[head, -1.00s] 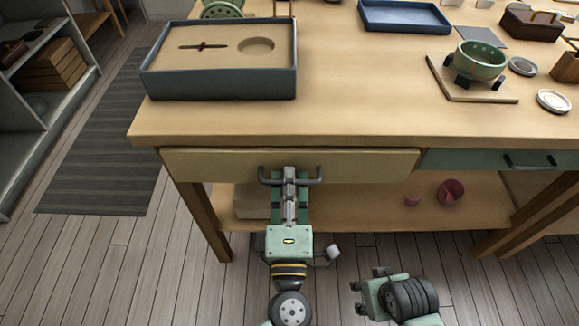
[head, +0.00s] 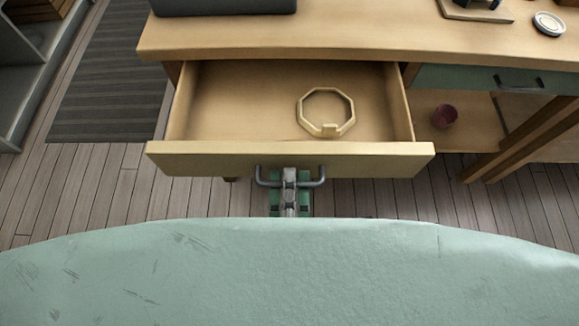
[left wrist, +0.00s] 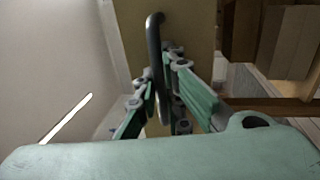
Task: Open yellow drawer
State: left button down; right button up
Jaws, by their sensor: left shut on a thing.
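The yellow drawer (head: 205,163) stands pulled out from under the table top in the head view, its inside open to sight. Its grey bar handle (head: 314,183) is at the middle of the drawer front. My left gripper (head: 290,178) is shut on the handle from the front. In the left wrist view the dark handle (left wrist: 154,50) runs between the green fingers of my left gripper (left wrist: 160,90). An octagonal pale ring (head: 348,105) lies in the drawer towards the right. My right gripper is not in view.
The wooden table top (head: 330,36) spans the back. A closed green drawer (head: 450,78) is to the right. A small reddish pot (head: 445,115) sits on the lower shelf. A striped mat (head: 105,90) lies on the floor at left. My own green body fills the front.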

pick_arm(q)
jog(key=shift+s, duration=0.35)
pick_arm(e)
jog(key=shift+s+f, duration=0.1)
pick_arm(q)
jog(key=c, duration=2.1)
grip_release()
